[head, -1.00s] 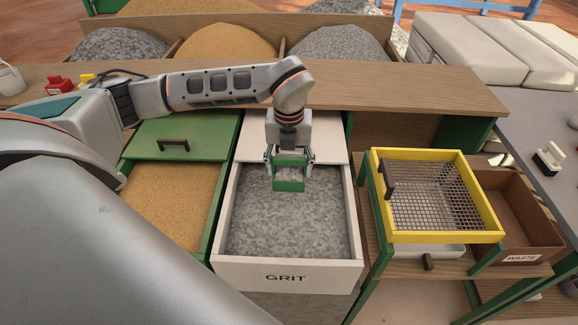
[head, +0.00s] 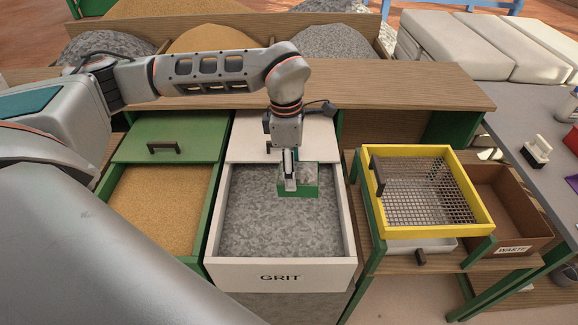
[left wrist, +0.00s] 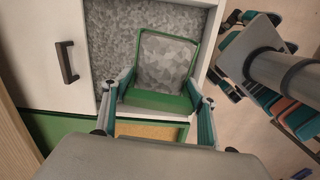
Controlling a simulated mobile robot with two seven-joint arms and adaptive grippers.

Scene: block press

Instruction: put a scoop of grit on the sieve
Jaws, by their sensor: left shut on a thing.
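My left gripper (head: 289,182) is shut on a green scoop (head: 311,189) at the right side of the open grit drawer (head: 281,274). In the left wrist view the fingers (left wrist: 160,108) hold the scoop (left wrist: 160,101) on both sides. Grey grit (left wrist: 164,60) shows inside the scoop. Whether the scoop is clear of the grit below (head: 250,225) I cannot tell. The yellow-framed sieve (head: 432,233) stands to the right, its mesh looking bare. My right gripper is not in view.
An open drawer of tan sand (head: 160,205) is on the left. A brown waste box (head: 515,235) stands right of the sieve. The sieve's dark handle (head: 377,175) rises at its left side. A wooden shelf (head: 400,92) runs behind.

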